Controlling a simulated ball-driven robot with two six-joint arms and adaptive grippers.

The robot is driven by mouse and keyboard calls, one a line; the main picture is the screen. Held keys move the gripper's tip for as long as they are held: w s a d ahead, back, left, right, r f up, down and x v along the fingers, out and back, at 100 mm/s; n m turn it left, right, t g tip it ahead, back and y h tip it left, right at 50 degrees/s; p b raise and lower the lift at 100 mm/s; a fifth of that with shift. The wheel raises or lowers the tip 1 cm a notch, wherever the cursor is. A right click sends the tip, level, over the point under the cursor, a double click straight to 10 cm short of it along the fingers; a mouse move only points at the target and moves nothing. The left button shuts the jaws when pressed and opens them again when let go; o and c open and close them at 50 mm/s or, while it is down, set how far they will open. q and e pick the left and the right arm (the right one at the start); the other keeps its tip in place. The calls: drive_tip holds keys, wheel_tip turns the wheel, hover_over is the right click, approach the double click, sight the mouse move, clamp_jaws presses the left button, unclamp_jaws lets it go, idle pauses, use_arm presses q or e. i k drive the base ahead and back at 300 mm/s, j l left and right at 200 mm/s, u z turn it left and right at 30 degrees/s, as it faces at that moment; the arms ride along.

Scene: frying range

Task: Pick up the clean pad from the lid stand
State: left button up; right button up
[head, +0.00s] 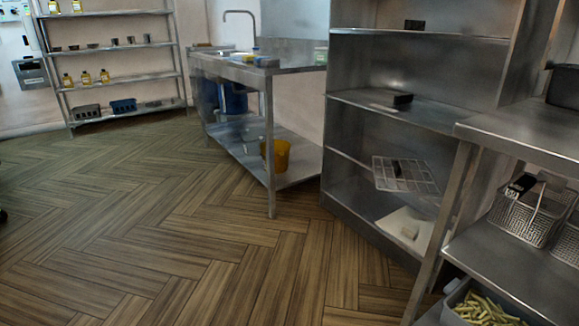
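Neither of my grippers is in view. I cannot single out a lid stand or a clean pad with certainty. A small pale block (409,231) lies on a white sheet or board (393,219) at the bottom of the metal shelf unit (352,124). A wire rack (417,179) with a dark piece on it sits on the shelf above. Small blue and yellow items (266,61) lie on the sink table (291,65), too small to make out.
Fry baskets (517,213) stand on the right-hand metal rack, with a bin of fries (484,306) below. A yellow bucket (277,157) is on the sink table's lower shelf. A wire-frame shelf (115,86) stands at the back left. The wooden floor (130,215) is open.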

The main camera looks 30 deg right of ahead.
sight(411, 228)
drive_tip(key=i+z, duration=0.15)
drive_tip(key=i, duration=0.35)
drive_tip(key=i+j+z, duration=0.15)
drive_tip(key=i, duration=0.35)
drive_tip(key=i+j+z, duration=0.15)
drive_tip(key=i, duration=0.35)
